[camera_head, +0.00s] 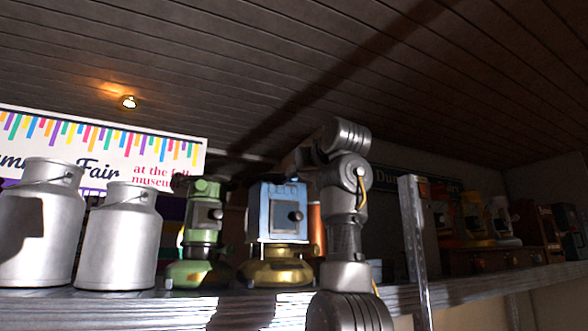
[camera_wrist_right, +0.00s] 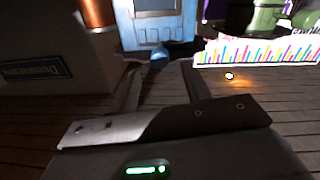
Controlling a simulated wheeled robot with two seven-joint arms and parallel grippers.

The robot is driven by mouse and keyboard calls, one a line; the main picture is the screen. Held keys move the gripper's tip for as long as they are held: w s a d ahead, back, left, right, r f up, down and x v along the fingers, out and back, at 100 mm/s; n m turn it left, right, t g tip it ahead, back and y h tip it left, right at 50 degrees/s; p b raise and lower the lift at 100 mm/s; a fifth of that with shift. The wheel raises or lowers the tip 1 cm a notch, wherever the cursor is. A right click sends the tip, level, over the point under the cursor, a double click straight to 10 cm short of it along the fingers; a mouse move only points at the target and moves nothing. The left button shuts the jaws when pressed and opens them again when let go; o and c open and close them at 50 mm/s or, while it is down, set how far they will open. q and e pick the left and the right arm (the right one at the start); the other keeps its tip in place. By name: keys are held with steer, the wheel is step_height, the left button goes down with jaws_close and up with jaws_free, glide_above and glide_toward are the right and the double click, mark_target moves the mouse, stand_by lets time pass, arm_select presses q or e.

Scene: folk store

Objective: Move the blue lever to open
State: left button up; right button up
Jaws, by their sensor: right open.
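A blue box-shaped device (camera_head: 262,213) with a dark knob on its front and a gold base stands on the shelf in the head view. It also shows at the top of the right wrist view (camera_wrist_right: 168,32). A small rounded blue piece (camera_wrist_right: 160,55), perhaps the lever, juts from it there; its position is hard to read. My right gripper (camera_wrist_right: 160,68) is open and empty, with that piece seen between its fingertips; contact cannot be told. In the head view, my right arm hides most of this gripper. My left gripper is not in view.
A green device (camera_head: 203,222) stands left of the blue one, then two metal milk cans (camera_head: 118,240). An orange-brown cylinder (camera_head: 315,228) is close on the right. An upright metal post (camera_head: 413,240) rises at the shelf (camera_head: 470,283). A fair banner (camera_head: 110,150) hangs behind.

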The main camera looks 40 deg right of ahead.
mark_target(295, 176)
steer(key=p+x, duration=0.2)
steer(key=x, duration=0.2)
steer(key=shift+w+r, duration=0.1)
steer(key=shift+w+d, duration=0.1)
steer(key=shift+w, duration=0.3)
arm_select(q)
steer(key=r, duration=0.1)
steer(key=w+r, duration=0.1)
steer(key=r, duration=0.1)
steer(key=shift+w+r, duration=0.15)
arm_select(e)
steer(key=shift+d, duration=0.1)
jaws_close()
